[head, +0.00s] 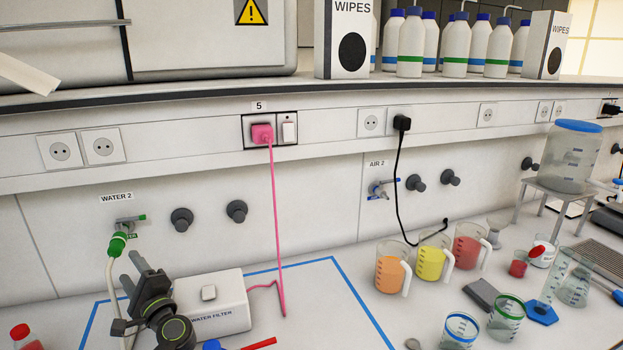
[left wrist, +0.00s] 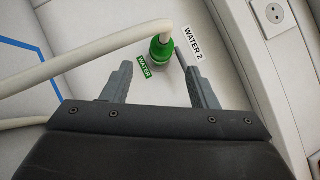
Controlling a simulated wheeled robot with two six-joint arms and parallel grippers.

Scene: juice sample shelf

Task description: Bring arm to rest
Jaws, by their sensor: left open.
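My left gripper (head: 134,272) is in the lower left of the head view, in front of the white water filter box (head: 222,303). In the left wrist view its two fingers (left wrist: 158,76) stand apart with nothing held between them. The green hose connector (head: 117,243) sits at the WATER 2 tap (head: 130,220) on the wall panel, with a pale hose running down from it. In the left wrist view the connector (left wrist: 161,47) shows beyond the fingers, apart from them. My right gripper is in neither view.
A pink cord (head: 275,220) hangs from the wall socket to the bench by the filter box. Beakers of orange (head: 389,272), yellow (head: 430,262) and red liquid (head: 467,250) stand at the right. A shelf with bottles runs above. Blue tape marks the bench around the filter.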

